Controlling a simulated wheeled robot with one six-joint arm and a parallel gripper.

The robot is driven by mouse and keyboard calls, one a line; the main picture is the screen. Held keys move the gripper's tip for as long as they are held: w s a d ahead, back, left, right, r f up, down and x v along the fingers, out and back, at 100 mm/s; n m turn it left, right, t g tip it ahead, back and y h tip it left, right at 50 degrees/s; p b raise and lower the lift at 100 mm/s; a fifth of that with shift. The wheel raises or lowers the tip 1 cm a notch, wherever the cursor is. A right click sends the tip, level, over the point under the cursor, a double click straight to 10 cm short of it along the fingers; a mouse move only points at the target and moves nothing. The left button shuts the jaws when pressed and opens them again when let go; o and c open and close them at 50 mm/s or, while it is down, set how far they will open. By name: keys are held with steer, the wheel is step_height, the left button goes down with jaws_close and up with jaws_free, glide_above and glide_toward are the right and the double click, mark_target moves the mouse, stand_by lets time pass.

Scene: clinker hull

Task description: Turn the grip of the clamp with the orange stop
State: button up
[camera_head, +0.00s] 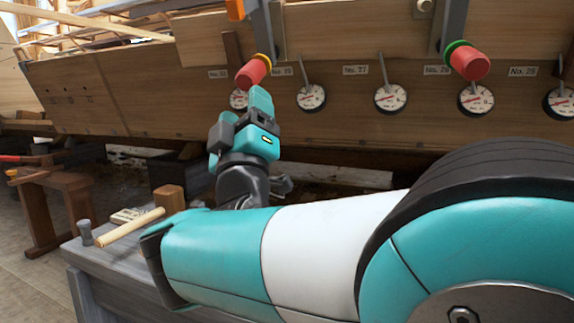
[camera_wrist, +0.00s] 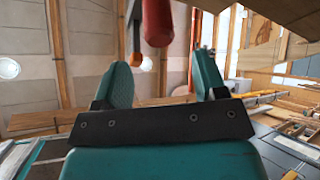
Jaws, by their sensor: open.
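A clamp with a red grip (camera_head: 252,72) and a yellow-orange ring (camera_head: 264,60) sits on the hull at upper centre-left. An orange piece (camera_head: 235,9) shows above it. In the wrist view, a red grip (camera_wrist: 157,22) is at the top, with an orange piece (camera_wrist: 146,64) and grey metal beside it. My gripper (camera_head: 261,98) is just below the red grip in the head view. In the wrist view, my gripper (camera_wrist: 161,75) has its fingers wide apart, with the grip appearing between them. Contact cannot be told.
Another clamp with a red grip (camera_head: 469,63) and green ring (camera_head: 453,47) is at right. Several dial gauges (camera_head: 391,97) line the plank hull (camera_head: 150,65). A grey bench (camera_head: 115,255) with a mallet (camera_head: 130,227) stands at lower left.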

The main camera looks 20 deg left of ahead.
steer(key=b+v, duration=0.8)
steer(key=b, duration=0.3)
steer(key=shift+f, duration=0.25)
stand_by(0.3)
